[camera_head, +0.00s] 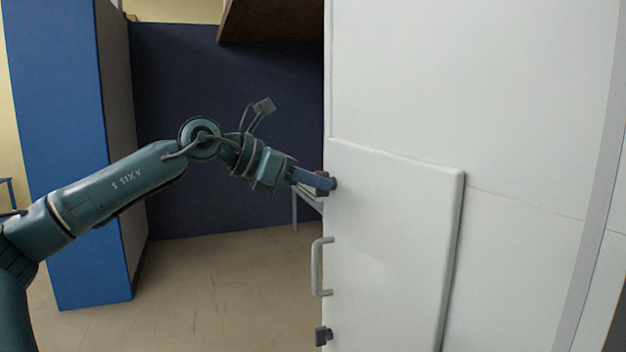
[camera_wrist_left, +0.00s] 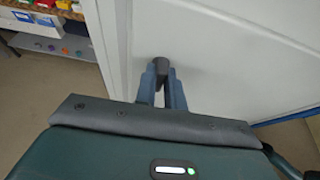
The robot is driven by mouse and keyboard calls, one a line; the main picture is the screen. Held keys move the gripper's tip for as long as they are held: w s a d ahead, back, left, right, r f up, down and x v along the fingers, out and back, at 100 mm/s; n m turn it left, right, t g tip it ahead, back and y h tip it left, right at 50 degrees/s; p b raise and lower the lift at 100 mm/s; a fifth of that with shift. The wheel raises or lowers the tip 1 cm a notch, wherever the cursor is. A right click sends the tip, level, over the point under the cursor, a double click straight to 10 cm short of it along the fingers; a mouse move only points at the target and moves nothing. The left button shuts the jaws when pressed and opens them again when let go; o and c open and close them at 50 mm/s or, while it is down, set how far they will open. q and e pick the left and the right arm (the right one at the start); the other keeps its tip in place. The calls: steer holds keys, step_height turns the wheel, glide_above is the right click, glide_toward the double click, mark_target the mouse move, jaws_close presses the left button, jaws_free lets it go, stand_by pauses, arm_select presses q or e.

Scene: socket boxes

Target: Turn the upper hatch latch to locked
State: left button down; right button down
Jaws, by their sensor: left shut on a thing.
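The white hatch door (camera_head: 400,240) is a raised panel on a tall white wall in the head view. The upper latch (camera_head: 334,183) is a small dark knob or lever near the hatch's top left corner, mostly hidden by my left gripper (camera_head: 318,181). In the left wrist view the fingers of my left gripper (camera_wrist_left: 162,85) are shut on the dark latch (camera_wrist_left: 163,67), in front of the white hatch (camera_wrist_left: 210,60). I cannot tell the latch's exact angle. A lower latch (camera_head: 323,336) is at the bottom left of the hatch. My right gripper is not in view.
A grey handle (camera_head: 318,267) sticks out between the two latches. A blue partition (camera_head: 60,150) stands at the left, behind my left arm. A dark blue wall (camera_head: 220,90) is at the back, with bare floor (camera_head: 220,290) before it. Shelves with coloured items (camera_wrist_left: 55,30) show in the wrist view.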

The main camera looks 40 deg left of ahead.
arm_select(q)
steer(key=n+h+b, duration=0.1)
steer(key=n+h, duration=0.1)
steer(key=n, duration=0.2)
steer(key=n+h+b, duration=0.1)
steer(key=n+h, duration=0.2)
steer(key=n, duration=0.2)
steer(key=a+f+n+h+b, duration=0.1)
steer(key=n+h, duration=0.1)
steer(key=n, duration=0.2)
steer(key=shift+w+n, duration=0.2)
steer(key=shift+n, duration=0.1)
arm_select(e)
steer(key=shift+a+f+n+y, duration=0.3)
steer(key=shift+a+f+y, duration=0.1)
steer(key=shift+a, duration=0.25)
arm_select(q)
steer(key=shift+h, duration=0.3)
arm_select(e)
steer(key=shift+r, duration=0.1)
arm_select(q)
steer(key=c, duration=1.5)
jaws_free()
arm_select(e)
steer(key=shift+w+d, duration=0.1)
